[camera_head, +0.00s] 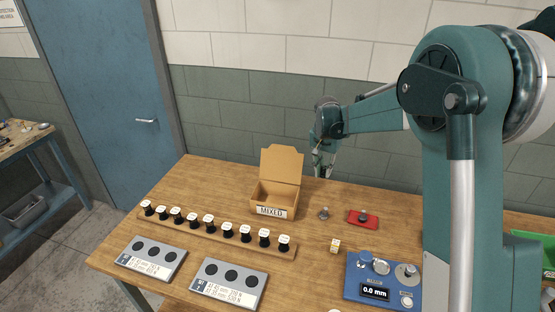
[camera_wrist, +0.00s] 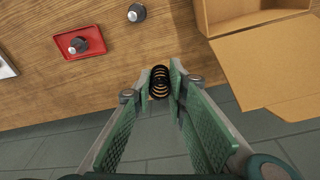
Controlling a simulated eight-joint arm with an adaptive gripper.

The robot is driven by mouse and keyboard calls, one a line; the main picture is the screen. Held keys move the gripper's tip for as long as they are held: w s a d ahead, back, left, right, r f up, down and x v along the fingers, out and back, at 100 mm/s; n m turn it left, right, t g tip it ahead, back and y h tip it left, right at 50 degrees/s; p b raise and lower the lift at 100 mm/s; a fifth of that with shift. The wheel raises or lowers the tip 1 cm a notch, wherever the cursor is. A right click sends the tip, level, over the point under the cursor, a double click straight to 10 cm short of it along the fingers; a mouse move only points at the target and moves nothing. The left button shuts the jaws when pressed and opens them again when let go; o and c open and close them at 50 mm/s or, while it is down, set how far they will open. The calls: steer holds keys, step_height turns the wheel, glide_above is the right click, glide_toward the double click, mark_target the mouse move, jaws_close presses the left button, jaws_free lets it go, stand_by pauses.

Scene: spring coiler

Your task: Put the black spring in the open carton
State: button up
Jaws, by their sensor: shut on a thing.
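The black spring (camera_wrist: 159,82) sits between the fingertips of my gripper (camera_wrist: 160,86) in the wrist view, and the fingers are shut on it. In the head view my gripper (camera_head: 322,165) is above the back edge of the table, to the right of the open carton, and the spring is too small to make out there. The carton (camera_head: 272,197) is brown cardboard with its lid raised and a label reading MIXED. In the wrist view the carton (camera_wrist: 228,22) is at the upper right, its lid flap spread toward me. The spring is apart from the carton.
A red tray (camera_head: 363,219) holding a dark-topped part and a small grey knob-like part (camera_head: 323,213) stand right of the carton. A wooden rack (camera_head: 215,233) of several black spools runs in front. A blue gauge (camera_head: 383,279) reads 0.0 mm. Two grey plates (camera_head: 228,283) lie front left.

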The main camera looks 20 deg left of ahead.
steer(key=s+a+n, duration=0.2)
steer(key=s+a, duration=0.2)
steer(key=a, duration=0.5)
steer(key=s+a+n, duration=0.1)
steer(key=s+a, duration=0.2)
steer(key=a, duration=0.6)
steer(key=f, duration=0.5)
steer(key=shift+s+a, duration=0.1)
steer(key=shift+a, duration=0.25)
glide_toward(276, 199)
steer(key=shift+s+d+f, duration=0.35)
steer(key=shift+s+f, duration=0.15)
steer(key=shift+s, duration=0.15)
steer(key=shift+s+d+f, duration=0.3)
steer(key=shift+s+f, duration=0.25)
steer(key=shift+s, duration=0.1)
steer(key=shift+f, duration=0.1)
steer(key=shift+f, duration=1.8)
steer(key=shift+f, duration=0.1)
